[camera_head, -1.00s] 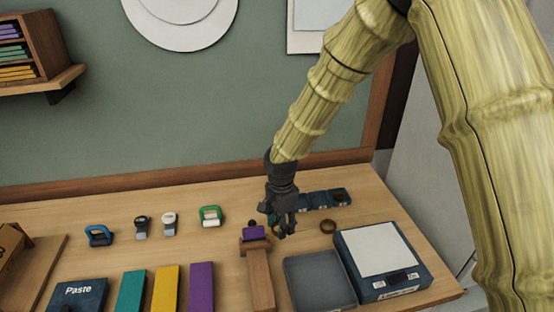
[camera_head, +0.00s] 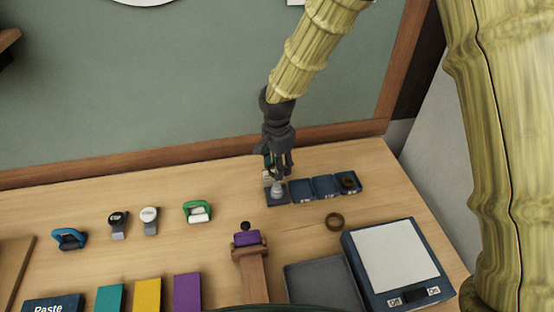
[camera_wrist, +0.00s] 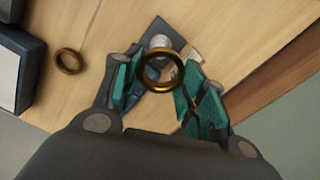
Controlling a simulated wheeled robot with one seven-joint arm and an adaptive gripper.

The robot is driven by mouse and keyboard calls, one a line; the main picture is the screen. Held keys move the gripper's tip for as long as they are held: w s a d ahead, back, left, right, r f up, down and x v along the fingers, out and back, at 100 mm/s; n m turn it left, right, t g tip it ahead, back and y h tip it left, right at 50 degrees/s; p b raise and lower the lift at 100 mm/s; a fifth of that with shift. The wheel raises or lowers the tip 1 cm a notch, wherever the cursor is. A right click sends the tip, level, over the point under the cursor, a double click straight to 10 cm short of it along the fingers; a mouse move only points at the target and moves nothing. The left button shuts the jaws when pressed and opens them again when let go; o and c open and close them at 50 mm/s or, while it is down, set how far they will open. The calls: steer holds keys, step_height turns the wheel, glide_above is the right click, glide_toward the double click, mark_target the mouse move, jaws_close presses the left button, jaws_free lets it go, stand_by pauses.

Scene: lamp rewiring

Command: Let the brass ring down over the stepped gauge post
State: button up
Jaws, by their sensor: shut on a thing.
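The brass ring (camera_wrist: 163,90) is held between the teal-padded fingers of my gripper (camera_wrist: 160,76) in the wrist view. The pale grey stepped gauge post (camera_wrist: 159,40) shows just beyond the ring's far edge, not centred in its hole. In the head view my gripper (camera_head: 279,170) hangs above the post (camera_head: 277,189), which stands on a dark blue square base (camera_head: 270,200). The ring is hard to make out there. I cannot tell the height of the ring over the post.
Several blue trays (camera_head: 324,180) stand right of the post, the last with a dark ring (camera_head: 348,190). A loose brass ring (camera_head: 328,224) lies in front. A wooden stand with a purple top (camera_head: 247,239), a grey tray (camera_head: 318,283) and a scale (camera_head: 392,262) are nearer.

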mark_target(278, 184)
steer(key=shift+s+f, duration=0.2)
steer(key=shift+s, duration=0.1)
steer(key=shift+d+f+b, duration=0.15)
steer(key=shift+f+b, duration=0.2)
steer(key=shift+w+f+b, duration=0.2)
steer(key=shift+w+f, duration=0.15)
steer(key=shift+f, duration=0.2)
steer(key=shift+w+f+b, duration=0.2)
steer(key=shift+w+f, duration=0.15)
steer(key=shift+f, duration=0.5)
steer(key=shift+s+f+b, duration=0.3)
steer(key=shift+s+b, duration=0.1)
steer(key=shift+b, duration=0.15)
steer(key=shift+w+f, duration=0.25)
steer(key=shift+f, duration=0.55)
steer(key=shift+s+b, duration=0.15)
steer(key=shift+b, duration=0.15)
steer(key=shift+f, duration=0.75)
stand_by(0.4)
